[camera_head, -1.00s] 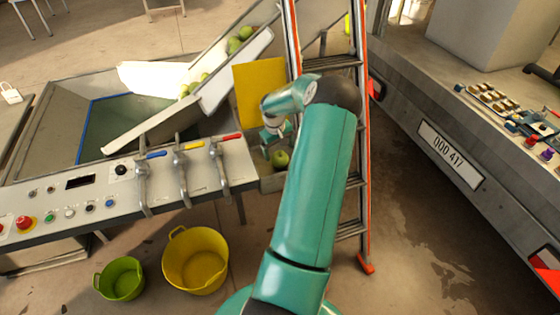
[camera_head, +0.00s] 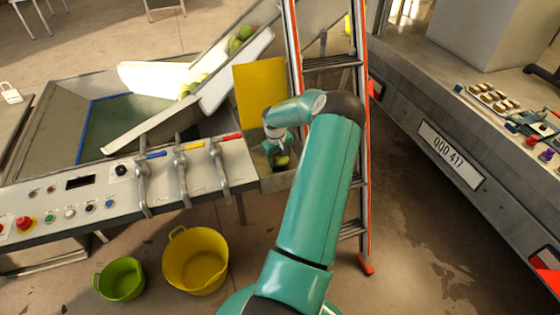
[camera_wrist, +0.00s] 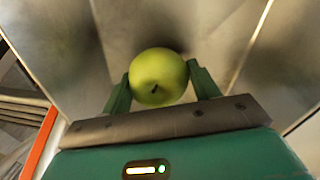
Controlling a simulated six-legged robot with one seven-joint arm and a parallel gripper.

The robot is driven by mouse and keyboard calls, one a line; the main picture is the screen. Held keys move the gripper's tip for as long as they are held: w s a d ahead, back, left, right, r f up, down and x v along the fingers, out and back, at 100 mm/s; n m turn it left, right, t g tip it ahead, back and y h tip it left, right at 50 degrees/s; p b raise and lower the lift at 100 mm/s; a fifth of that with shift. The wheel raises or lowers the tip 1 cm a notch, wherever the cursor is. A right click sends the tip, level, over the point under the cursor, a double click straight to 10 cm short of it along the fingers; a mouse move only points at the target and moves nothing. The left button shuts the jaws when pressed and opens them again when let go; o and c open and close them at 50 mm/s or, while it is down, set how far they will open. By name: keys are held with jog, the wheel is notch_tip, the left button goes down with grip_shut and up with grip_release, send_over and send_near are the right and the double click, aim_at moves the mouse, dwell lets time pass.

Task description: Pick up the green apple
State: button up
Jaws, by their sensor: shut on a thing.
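The green apple (camera_wrist: 158,76) sits between the two green fingers of my gripper (camera_wrist: 160,88) in the wrist view, with its stem side toward the camera. The fingers touch it on both sides. In the head view my gripper (camera_head: 279,157) points down at the apple (camera_head: 281,162), just right of the lever panel. The gripper partly covers the apple there. I cannot tell whether the apple still touches the metal surface below it.
An orange ladder (camera_head: 362,200) stands close to the right of my arm. A panel with levers (camera_head: 190,168) lies to the left. A chute (camera_head: 222,85) holds more apples. A yellow basket (camera_head: 195,262) and a green basket (camera_head: 120,280) stand on the floor.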

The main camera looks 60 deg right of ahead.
aim_at(280, 154)
jog(key=shift+r, duration=0.45)
notch_tip(280, 154, up, 2)
jog(key=shift+r, duration=0.25)
jog(key=w+a+r, duration=0.2)
jog(key=a+r, duration=0.1)
jog(key=a, duration=0.1)
jog(key=w+a+r, duration=0.2)
jog(key=a+r, duration=0.1)
jog(key=a, duration=0.1)
jog(key=w+a+r, duration=0.3)
jog(key=a, duration=0.1)
jog(key=shift+r, duration=0.3)
